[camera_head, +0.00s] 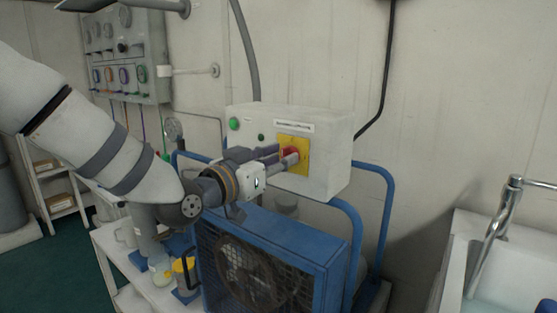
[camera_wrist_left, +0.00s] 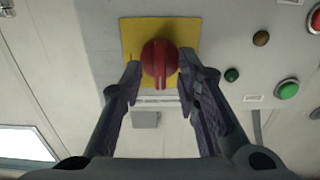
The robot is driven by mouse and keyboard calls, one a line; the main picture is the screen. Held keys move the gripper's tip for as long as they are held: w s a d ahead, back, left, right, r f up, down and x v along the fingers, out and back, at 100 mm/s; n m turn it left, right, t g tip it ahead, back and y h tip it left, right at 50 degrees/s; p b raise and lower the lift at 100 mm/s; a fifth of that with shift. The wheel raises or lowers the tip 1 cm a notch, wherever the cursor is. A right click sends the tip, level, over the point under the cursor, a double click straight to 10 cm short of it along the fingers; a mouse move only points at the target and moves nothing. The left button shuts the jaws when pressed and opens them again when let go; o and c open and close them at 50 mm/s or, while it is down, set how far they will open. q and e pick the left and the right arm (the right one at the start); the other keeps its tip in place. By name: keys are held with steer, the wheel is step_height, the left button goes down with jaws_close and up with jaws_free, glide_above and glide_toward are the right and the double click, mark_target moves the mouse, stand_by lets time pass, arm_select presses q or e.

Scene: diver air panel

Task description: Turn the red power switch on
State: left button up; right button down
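The red power switch (camera_head: 291,154) is a rotary knob on a yellow square plate (camera_head: 301,143) on the front of a pale control box (camera_head: 334,157). In the left wrist view the red knob (camera_wrist_left: 160,62) shows on its yellow plate (camera_wrist_left: 132,38), its raised grip bar running upright in that picture. My left gripper (camera_head: 284,157) is in front of the switch. In the left wrist view its two fingers (camera_wrist_left: 160,76) are apart, one on each side of the knob, with small gaps seeming to show; contact cannot be told for certain. My right gripper is not in view.
Green buttons (camera_head: 234,124) sit on the box left of the switch. A blue-framed machine with a fan grille (camera_head: 323,244) stands below. A gauge panel (camera_head: 128,51) hangs at upper left, a sink with a tap (camera_head: 496,225) is at right. Blue rails (camera_head: 389,212) flank the box.

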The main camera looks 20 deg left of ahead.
arm_select(q)
jaws_close()
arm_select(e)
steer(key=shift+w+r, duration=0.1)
arm_select(q)
steer(key=shift+s+d+r+m+p, duration=0.15)
steer(key=shift+m+p, duration=0.25)
steer(key=shift+m, duration=0.35)
steer(key=shift+a+r+m+p, duration=0.1)
steer(key=shift+m+p, duration=0.3)
steer(key=shift+m, duration=0.35)
steer(key=shift+d+f+m+p, duration=0.15)
steer(key=shift+f+m, duration=0.1)
steer(key=shift+m, duration=3.45)
steer(key=shift+f+m+p, duration=0.15)
steer(key=shift+f+m, duration=0.1)
steer(key=shift+m, duration=3.45)
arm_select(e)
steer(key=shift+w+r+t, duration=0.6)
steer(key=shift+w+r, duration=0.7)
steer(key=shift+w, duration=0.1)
